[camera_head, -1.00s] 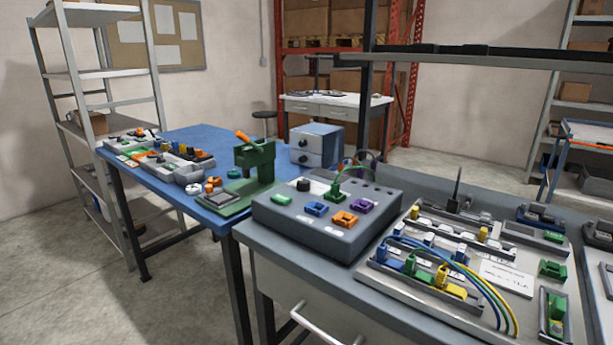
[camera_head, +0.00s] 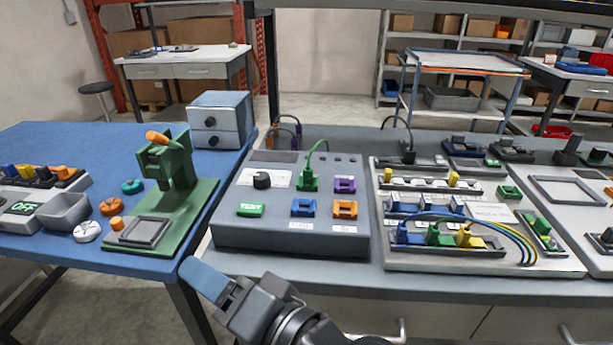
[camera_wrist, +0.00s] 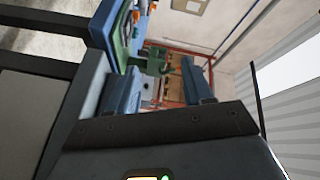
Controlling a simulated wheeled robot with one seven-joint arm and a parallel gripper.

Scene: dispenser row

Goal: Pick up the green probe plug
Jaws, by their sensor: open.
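The green probe plug (camera_head: 308,180) stands upright on the grey tester box (camera_head: 290,236), with a green cable arching from its top to the back of the box. Whether it sits in a socket is hard to tell. My gripper (camera_head: 206,282) is in the lower middle of the head view, in front of and below the box's left front corner, well apart from the plug. In the wrist view, its two blue fingers stand apart with nothing between them, so my gripper (camera_wrist: 160,86) is open. The plug cannot be made out in the wrist view.
The tester box also carries a black knob (camera_head: 262,180), a green TEST button (camera_head: 250,210), and blue, orange and purple sockets. A wiring panel (camera_head: 470,260) with cables lies to its right. A green press (camera_head: 172,190) stands on the blue table (camera_head: 60,140) to the left.

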